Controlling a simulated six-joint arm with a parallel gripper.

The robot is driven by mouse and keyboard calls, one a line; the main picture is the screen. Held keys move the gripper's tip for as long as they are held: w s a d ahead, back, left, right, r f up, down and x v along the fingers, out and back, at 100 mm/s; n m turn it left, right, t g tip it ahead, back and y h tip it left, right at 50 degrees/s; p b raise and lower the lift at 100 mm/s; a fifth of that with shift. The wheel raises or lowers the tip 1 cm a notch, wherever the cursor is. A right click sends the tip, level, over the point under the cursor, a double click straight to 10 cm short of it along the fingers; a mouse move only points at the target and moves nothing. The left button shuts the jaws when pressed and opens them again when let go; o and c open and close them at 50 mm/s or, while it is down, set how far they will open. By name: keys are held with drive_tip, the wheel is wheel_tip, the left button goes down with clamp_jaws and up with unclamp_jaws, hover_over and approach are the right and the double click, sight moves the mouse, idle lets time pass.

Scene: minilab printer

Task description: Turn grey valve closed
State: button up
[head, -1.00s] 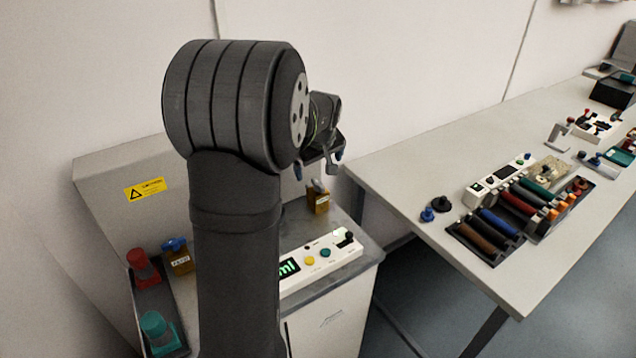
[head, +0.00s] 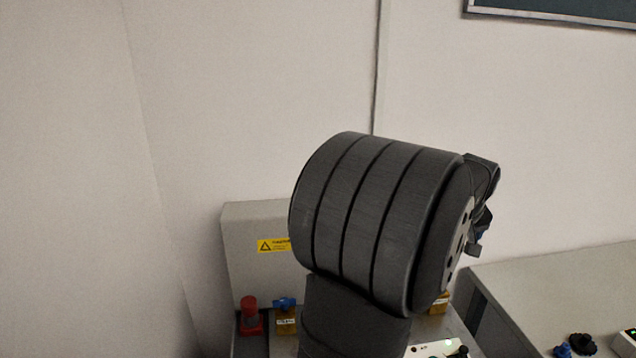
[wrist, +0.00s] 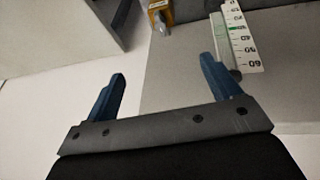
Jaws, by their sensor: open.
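The grey valve is a yellow-brown block with a grey handle (wrist: 163,22), at the top edge of the wrist view, beyond my fingertips and a little left of the gap's middle. In the head view only part of its yellow block (head: 439,302) shows beside my arm, which hides the rest; the handle cannot be made out there. My gripper (wrist: 165,83) is open and empty, its two blue fingers wide apart and clear of the valve. In the head view my gripper (head: 477,245) shows partly, above and right of the block.
A blue-handled valve (head: 285,308) and a red knob (head: 251,318) stand left of my arm. A white panel (head: 437,349) lies below the grey valve. A numbered white scale strip (wrist: 240,37) is near the right finger. A bench (head: 560,290) is at the right.

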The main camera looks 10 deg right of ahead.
drive_tip(key=c, duration=0.7)
drive_tip(key=w+d+f+m, duration=0.1)
drive_tip(key=w+f+m, duration=0.1)
drive_tip(key=f, duration=0.3)
drive_tip(key=w+d+f+m, duration=0.1)
drive_tip(key=w+f+m, duration=0.1)
drive_tip(key=f, duration=0.4)
drive_tip(key=w+d+f+m+h, duration=0.1)
drive_tip(key=w+f+m, duration=0.1)
drive_tip(key=f+m, duration=0.2)
drive_tip(key=shift+w+d+f+m+g, duration=0.1)
drive_tip(key=shift+f+m+g, duration=0.1)
drive_tip(key=shift+f, duration=0.45)
drive_tip(key=shift+w+d+f+m+g, duration=0.1)
drive_tip(key=shift+f+g, duration=0.1)
drive_tip(key=shift+f, duration=0.4)
clamp_jaws()
